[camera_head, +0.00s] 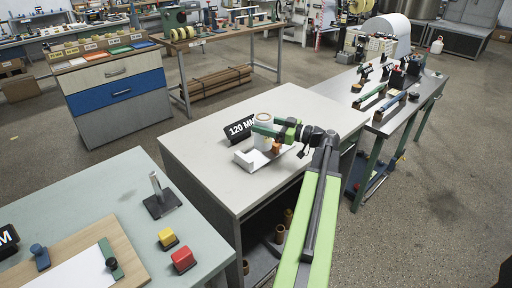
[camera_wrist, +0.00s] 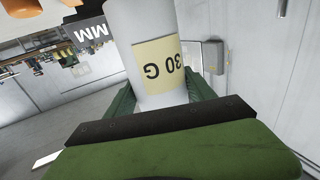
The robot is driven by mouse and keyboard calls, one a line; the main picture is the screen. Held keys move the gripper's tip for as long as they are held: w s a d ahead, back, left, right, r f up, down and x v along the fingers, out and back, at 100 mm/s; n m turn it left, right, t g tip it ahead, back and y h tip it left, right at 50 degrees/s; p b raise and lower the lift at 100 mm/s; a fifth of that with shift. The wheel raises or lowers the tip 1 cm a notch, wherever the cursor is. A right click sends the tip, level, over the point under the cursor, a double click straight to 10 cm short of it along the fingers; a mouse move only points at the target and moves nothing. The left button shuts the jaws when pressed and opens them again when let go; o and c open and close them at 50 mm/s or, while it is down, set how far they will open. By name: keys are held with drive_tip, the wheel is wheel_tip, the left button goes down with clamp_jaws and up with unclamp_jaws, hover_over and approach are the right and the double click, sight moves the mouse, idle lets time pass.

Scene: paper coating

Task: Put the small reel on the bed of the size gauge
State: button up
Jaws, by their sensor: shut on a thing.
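My gripper (camera_head: 264,128) is shut on a pale reel (camera_head: 262,142) over the middle grey table. In the wrist view the reel (camera_wrist: 145,35) stands between the green fingers, with a cream label reading "30 G". It looks about upright in the head view. The size gauge (camera_head: 246,160), with a white block and a thin pale bed, lies on the table just below and beside the reel. A black "120 MM" sign (camera_head: 240,130) stands behind it. I cannot tell whether the reel's lower end touches the bed.
A small brown cylinder (camera_head: 276,147) is close to the reel's right side. The grey table (camera_head: 200,150) is clear left of the gauge. A pale green table (camera_head: 110,185) at front left bears a metal post (camera_head: 156,188) and yellow and red blocks.

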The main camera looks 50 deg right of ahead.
sight(255, 137)
drive_tip(key=w+a+f, duration=0.1)
drive_tip(key=w+f+b, duration=0.1)
drive_tip(key=shift+w+a, duration=0.35)
wheel_tip(255, 137, down, 4)
drive_tip(key=b, duration=0.4)
drive_tip(key=shift+f, duration=0.15)
drive_tip(key=shift+r, duration=0.25)
drive_tip(key=shift+f, duration=0.25)
drive_tip(key=o, duration=1.6)
drive_tip(key=shift+s+r, duration=0.1)
drive_tip(key=shift+r, duration=0.1)
drive_tip(key=shift+s+d, duration=0.1)
drive_tip(key=shift+s, duration=0.1)
drive_tip(key=v, duration=1.1)
drive_tip(key=shift+s, duration=0.3)
